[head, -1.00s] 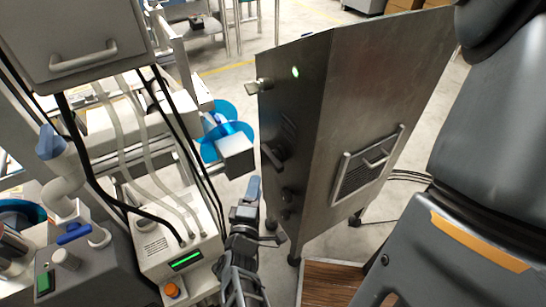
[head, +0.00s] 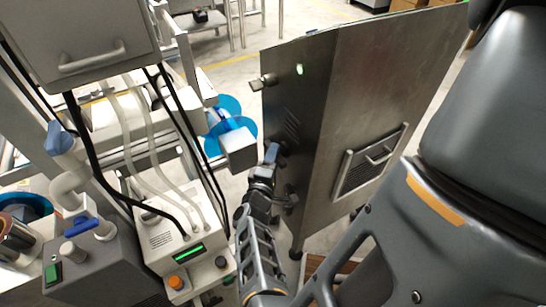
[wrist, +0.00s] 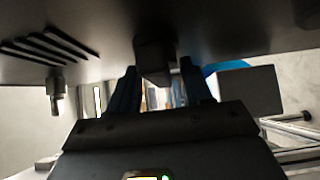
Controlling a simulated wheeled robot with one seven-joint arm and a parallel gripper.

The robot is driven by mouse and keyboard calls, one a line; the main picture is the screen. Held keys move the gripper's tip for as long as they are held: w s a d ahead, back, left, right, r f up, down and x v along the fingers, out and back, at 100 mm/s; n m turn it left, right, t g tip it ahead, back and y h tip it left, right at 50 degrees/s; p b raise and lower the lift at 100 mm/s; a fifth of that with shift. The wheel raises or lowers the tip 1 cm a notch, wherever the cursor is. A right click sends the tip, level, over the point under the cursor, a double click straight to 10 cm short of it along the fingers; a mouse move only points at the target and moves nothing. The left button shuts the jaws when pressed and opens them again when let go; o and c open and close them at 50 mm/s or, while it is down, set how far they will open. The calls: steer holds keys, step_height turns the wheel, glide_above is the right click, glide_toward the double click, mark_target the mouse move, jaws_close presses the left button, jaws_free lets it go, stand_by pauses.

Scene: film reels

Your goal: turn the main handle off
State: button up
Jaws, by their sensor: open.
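The tall grey metal cabinet (head: 355,105) stands right of centre in the head view, with a green light (head: 300,69) lit near its top. The dark main handle (wrist: 155,60) sticks out of the cabinet's narrow face in the wrist view. My gripper (head: 271,154) is at that face, below the vent slots. In the wrist view my gripper (wrist: 158,88) is open, its two blue fingers on either side of the handle's end. I cannot tell whether they touch it. In the head view my gripper largely hides the handle.
A silver knob (head: 262,82) sticks out above the handle. A grey box on the machine (head: 238,151) is close left of my gripper. A white control box (head: 172,235) with hoses stands further left. Blue reels (head: 228,122) lie behind.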

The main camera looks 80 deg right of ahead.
steer(key=shift+c, duration=0.5)
steer(key=c, duration=0.6)
steer(key=shift+f, duration=0.1)
steer(key=shift+b, duration=0.35)
steer(key=m+g+b, duration=0.6)
steer(key=m+b, duration=0.2)
steer(key=b, duration=0.2)
steer(key=f+m+g+b, duration=0.1)
steer(key=m+g+b, duration=0.5)
steer(key=m+b, duration=0.2)
steer(key=m+g+b, duration=0.5)
steer(key=m+b, duration=0.4)
steer(key=b, duration=0.2)
steer(key=shift+w+d+f+g+h+b, duration=0.15)
steer(key=shift+w+d+g+h+b, duration=0.25)
steer(key=shift+m+g+y, duration=0.6)
steer(key=shift+m+y, duration=0.1)
steer(key=shift+m, duration=0.4)
